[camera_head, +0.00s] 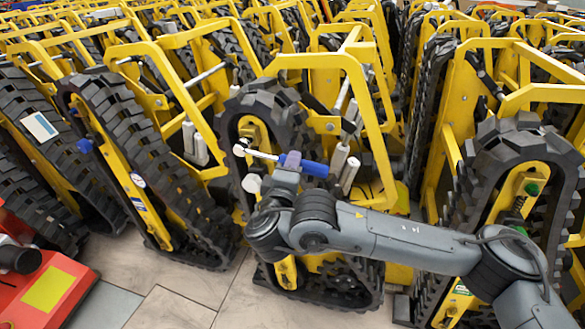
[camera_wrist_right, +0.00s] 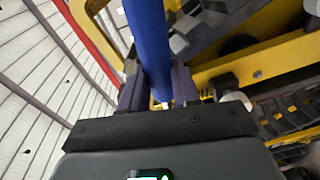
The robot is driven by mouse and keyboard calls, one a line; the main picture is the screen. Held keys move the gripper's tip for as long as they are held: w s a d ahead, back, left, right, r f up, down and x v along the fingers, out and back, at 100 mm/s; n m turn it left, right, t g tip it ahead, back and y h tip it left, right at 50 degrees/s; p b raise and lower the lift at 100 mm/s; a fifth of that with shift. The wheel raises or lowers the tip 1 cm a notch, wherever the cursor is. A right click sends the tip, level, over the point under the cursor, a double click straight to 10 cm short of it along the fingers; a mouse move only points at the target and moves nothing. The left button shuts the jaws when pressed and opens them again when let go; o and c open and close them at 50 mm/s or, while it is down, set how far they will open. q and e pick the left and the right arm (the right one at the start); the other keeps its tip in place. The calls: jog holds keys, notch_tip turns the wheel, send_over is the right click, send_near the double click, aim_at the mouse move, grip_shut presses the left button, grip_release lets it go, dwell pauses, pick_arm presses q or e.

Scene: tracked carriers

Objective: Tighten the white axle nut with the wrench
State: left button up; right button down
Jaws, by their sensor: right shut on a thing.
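The wrench has a blue handle (camera_head: 315,168) and a pale shaft and head (camera_head: 258,154) that point left in the head view. My right gripper (camera_head: 291,161) is shut on the wrench near the handle. In the right wrist view, the blue handle (camera_wrist_right: 148,45) stands between the two fingers (camera_wrist_right: 157,88). A white round part (camera_head: 251,183), which looks like the axle nut, shows just below the wrench head, at the front of the middle yellow carrier (camera_head: 322,62). The wrench head appears apart from it; depth is hard to tell. My left gripper is out of view.
Yellow carriers with black rubber tracks crowd both sides and the back. A track (camera_head: 150,165) stands left of the wrench, another (camera_head: 520,150) right of my arm. Bare floor tiles (camera_head: 175,300) show in front. A red machine (camera_head: 45,285) is at the lower left.

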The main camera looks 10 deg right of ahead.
jog(key=shift+f+m+b, duration=0.35)
jog(key=shift+f+m, duration=0.25)
jog(key=shift+w+a, duration=0.1)
jog(key=shift+a+f+m, duration=0.1)
jog(key=shift+f+m, duration=0.5)
jog(key=shift+f, duration=0.05)
jog(key=shift+f, duration=0.1)
dwell(0.3)
jog(key=shift+w+a+f+m, duration=0.15)
jog(key=shift+a+f+m, duration=0.05)
jog(key=shift+f+m, duration=0.3)
jog(key=shift+f+t, duration=0.1)
jog(key=shift+t, duration=0.2)
jog(key=shift+w+a+f+m, duration=0.15)
jog(key=shift+a+f+m, duration=0.1)
jog(key=shift+f+m, duration=0.3)
